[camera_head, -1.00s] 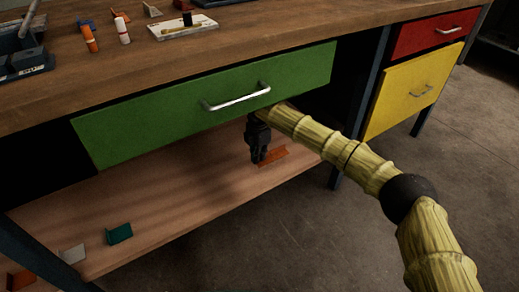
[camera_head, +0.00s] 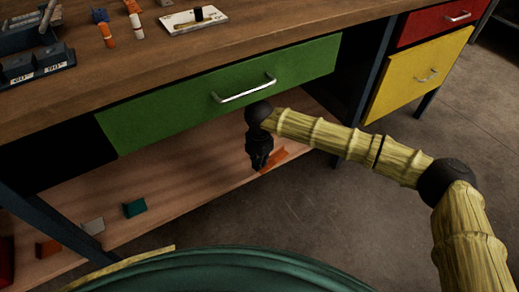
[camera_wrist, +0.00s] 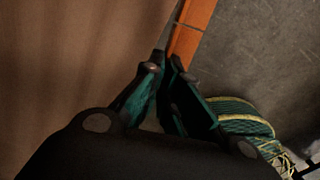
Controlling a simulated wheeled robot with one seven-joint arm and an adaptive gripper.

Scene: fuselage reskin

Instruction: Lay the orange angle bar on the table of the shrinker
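The orange angle bar (camera_head: 275,158) is at the front edge of the low shelf, under the green drawer. My gripper (camera_head: 259,165) points down at its left end. In the wrist view the bar (camera_wrist: 190,32) runs up and away from the fingertips (camera_wrist: 165,66), which are close together around its near end. A thin grey edge beside the orange face runs down between the fingers. How far the bar stands above the shelf cannot be told. I cannot make out the shrinker in these views.
The low shelf (camera_head: 185,190) also carries a green piece (camera_head: 135,208), a grey piece (camera_head: 92,226) and an orange piece (camera_head: 48,248). A dark table leg (camera_head: 372,85) stands to the right. Open floor (camera_head: 330,215) lies in front.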

